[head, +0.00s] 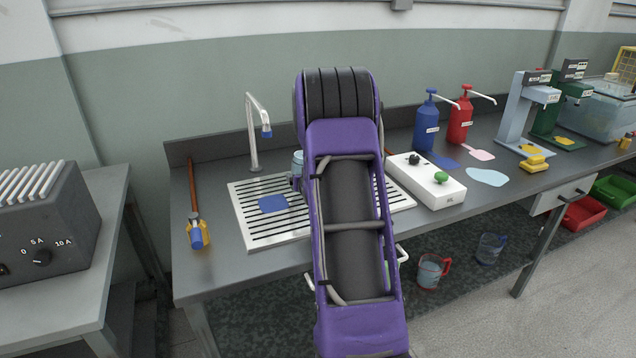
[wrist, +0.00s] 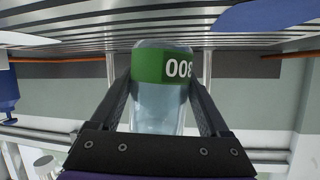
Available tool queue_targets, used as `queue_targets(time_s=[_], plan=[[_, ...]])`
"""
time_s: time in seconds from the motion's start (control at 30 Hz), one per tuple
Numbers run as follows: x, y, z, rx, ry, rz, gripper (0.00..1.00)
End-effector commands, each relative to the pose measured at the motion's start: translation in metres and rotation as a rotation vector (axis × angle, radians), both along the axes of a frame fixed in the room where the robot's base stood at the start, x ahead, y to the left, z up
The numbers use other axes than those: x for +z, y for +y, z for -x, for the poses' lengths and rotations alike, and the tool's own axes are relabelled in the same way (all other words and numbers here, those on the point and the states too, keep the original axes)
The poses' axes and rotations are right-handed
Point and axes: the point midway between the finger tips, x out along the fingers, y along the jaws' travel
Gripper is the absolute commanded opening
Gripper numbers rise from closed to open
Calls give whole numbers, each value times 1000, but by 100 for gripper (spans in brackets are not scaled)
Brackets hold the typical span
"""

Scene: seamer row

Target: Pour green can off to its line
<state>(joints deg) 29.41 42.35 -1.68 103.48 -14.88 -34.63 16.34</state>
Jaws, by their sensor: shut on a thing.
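In the wrist view, my gripper (wrist: 160,95) is shut on a clear can (wrist: 158,110) with a green band marked with digits that look like 008. The fingers press on both sides of it. The body below the band looks pale blue and see-through; I cannot make out a fill line or a liquid level. The slatted metal drain grate (head: 240,217) shows close by in the wrist view (wrist: 100,40).
A tap (head: 253,130) stands behind the grate. A blue patch (head: 272,203) lies on it. A brush-like tool (head: 195,225) lies left. Jugs sit below the bench.

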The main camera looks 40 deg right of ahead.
Motion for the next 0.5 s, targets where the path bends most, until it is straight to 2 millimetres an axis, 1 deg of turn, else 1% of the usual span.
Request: queue_targets(time_s=[0.5], plan=[[3, 1, -1, 1, -18, -26, 0]])
